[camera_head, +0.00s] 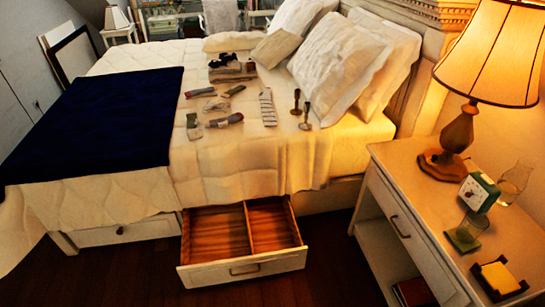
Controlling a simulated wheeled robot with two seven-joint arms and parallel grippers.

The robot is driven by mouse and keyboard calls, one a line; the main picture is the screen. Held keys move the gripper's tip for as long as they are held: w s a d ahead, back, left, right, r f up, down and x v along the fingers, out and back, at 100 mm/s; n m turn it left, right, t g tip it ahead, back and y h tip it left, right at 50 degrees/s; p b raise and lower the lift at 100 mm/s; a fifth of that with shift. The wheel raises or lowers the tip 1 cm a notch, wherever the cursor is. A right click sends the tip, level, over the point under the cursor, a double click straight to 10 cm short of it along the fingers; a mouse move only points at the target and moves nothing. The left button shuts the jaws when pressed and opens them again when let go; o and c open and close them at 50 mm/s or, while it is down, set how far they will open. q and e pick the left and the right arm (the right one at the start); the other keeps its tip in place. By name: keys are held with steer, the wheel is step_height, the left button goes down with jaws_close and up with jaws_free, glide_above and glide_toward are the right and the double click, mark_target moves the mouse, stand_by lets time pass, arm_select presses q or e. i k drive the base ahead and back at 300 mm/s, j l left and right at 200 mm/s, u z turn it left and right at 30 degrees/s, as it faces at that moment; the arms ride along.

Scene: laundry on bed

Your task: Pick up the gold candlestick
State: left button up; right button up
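Two small upright candlestick-like objects stand on the bed near the pillows. One (296,102) is slightly farther back and to the left; the other (306,117) is closer and to the right. Both look dark brownish-gold with flared bases, and I cannot tell which is gold. They stand a little apart on the cream bedcover (240,155). Neither of my grippers is in view.
Rolled socks and folded cloths (225,121) lie left of the candlesticks. Pillows (340,65) are behind them. An open, empty drawer (248,268) sticks out under the bed. A nightstand (408,170) with a lamp (458,135), clock (478,191) and glasses stands right.

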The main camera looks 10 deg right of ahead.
mark_target(295, 111)
steer(key=i+l+z, duration=0.2)
steer(key=i, duration=0.25)
steer(key=i+l+z, duration=0.2)
steer(key=i, duration=0.3)
